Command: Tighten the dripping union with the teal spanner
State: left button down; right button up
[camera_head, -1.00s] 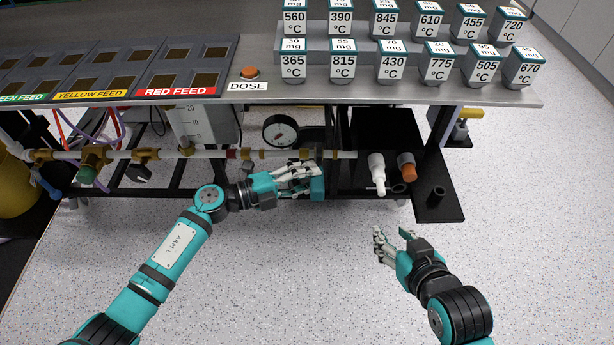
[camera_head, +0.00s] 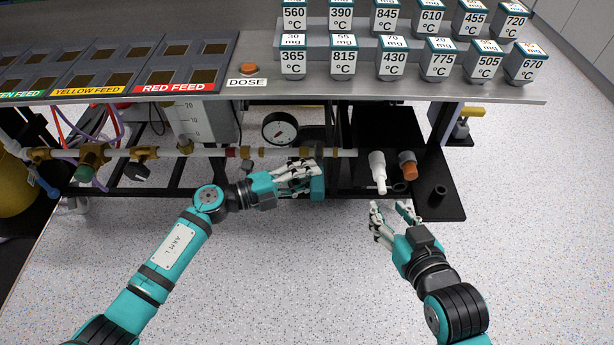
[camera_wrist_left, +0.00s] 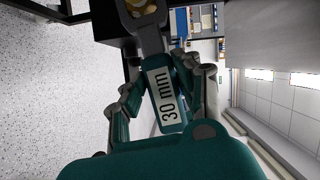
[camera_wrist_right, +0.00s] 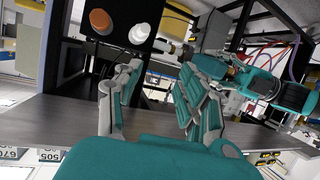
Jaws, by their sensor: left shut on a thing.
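The teal spanner (camera_wrist_left: 167,100), marked 30 mm, is in my left gripper (camera_wrist_left: 163,92), whose fingers are closed on its handle. In the left wrist view its grey jaw end lies at a brass fitting (camera_wrist_left: 141,6); whether it is fully seated I cannot tell. In the head view my left gripper (camera_head: 300,178) is just below the white pipe (camera_head: 210,152), with the teal handle (camera_head: 317,188) at its right. The fingers partly hide the fitting, and no drip is visible. My right gripper (camera_head: 391,212) is open and empty, below and right of the spanner.
A pressure gauge (camera_head: 280,129) stands above the pipe. The bench (camera_head: 400,95) overhangs the pipework. The floor in front is clear.

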pick_arm(q)
jog(key=shift+s+f+m+t+h+b, duration=0.15)
jog(key=shift+f+m+b, duration=0.3)
jog(key=shift+b, duration=0.75)
jog(key=shift+w+f+m+t+h+b, duration=0.15)
jog(key=shift+f+m+b, duration=0.25)
jog(key=shift+b, duration=0.75)
pick_arm(e)
jog(key=s+a+r+t+y, duration=0.1)
jog(key=r+t+y, duration=0.1)
jog(key=r+t, duration=0.4)
jog(key=s+a+r+t+y, duration=0.1)
jog(key=r+t, duration=0.5)
jog(key=r, duration=0.6)
jog(key=shift+s+r+t+y, duration=0.2)
jog(key=shift+s+t+y, duration=0.1)
jog(key=shift+s+y, duration=0.4)
pick_arm(q)
jog(key=shift+s, duration=0.1)
